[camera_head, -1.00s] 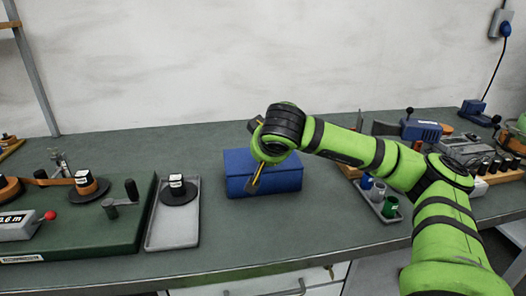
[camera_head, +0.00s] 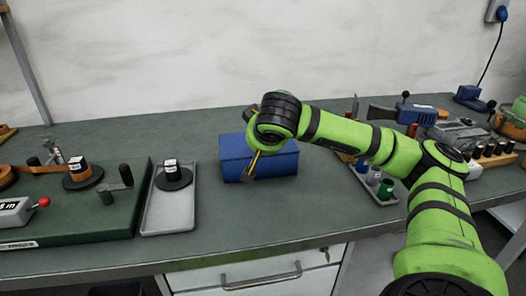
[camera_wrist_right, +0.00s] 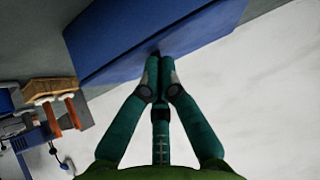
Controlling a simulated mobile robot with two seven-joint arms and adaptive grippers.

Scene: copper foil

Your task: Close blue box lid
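The blue box (camera_head: 276,163) sits on the green-grey worktop in the head view. Its top looks flat and down, but my right wrist covers part of it, so I cannot tell if the lid is fully shut. My right arm reaches in from the right, with its wrist over the box's upper middle. In the right wrist view the right gripper (camera_wrist_right: 161,62) has its teal fingers together, with nothing seen between them. The fingertips are at the edge of the blue box (camera_wrist_right: 140,32), touching or very close. My left gripper is not in view.
A grey tray (camera_head: 153,218) with a black spool (camera_head: 173,178) lies left of the box. A green board (camera_head: 120,222) with fittings is farther left. A small tray with coloured cups (camera_head: 386,189) stands right, near my arm. The worktop in front of the box is clear.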

